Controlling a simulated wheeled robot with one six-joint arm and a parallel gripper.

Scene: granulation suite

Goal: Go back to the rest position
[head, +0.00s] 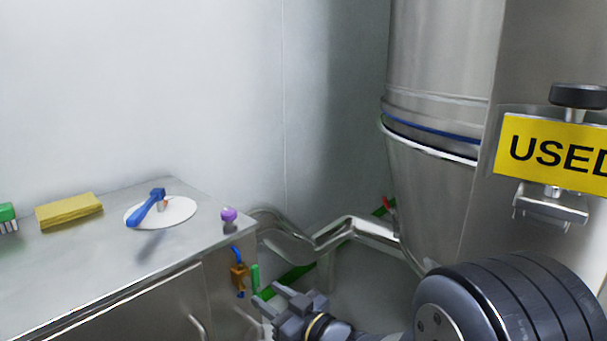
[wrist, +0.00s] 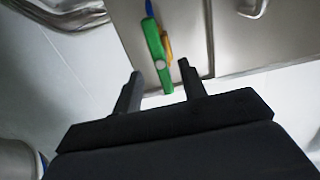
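My gripper (head: 277,299) is at the bottom middle of the head view, in front of the steel cabinet's right end. In the wrist view my gripper (wrist: 160,82) has its two dark fingers spread apart. Nothing is held between them. Beyond the fingertips a green tag-like piece (wrist: 156,45) and an orange piece (wrist: 168,45) hang on the cabinet side. In the head view the green piece (head: 255,278) and the orange piece (head: 239,276) hang below the counter edge, just left of and above my gripper. I cannot tell the exact gap.
The steel counter (head: 100,270) holds a yellow sponge (head: 69,211), a white disc (head: 180,213) with a blue tool (head: 147,207), a purple knob (head: 228,214) and a green brush (head: 7,214).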

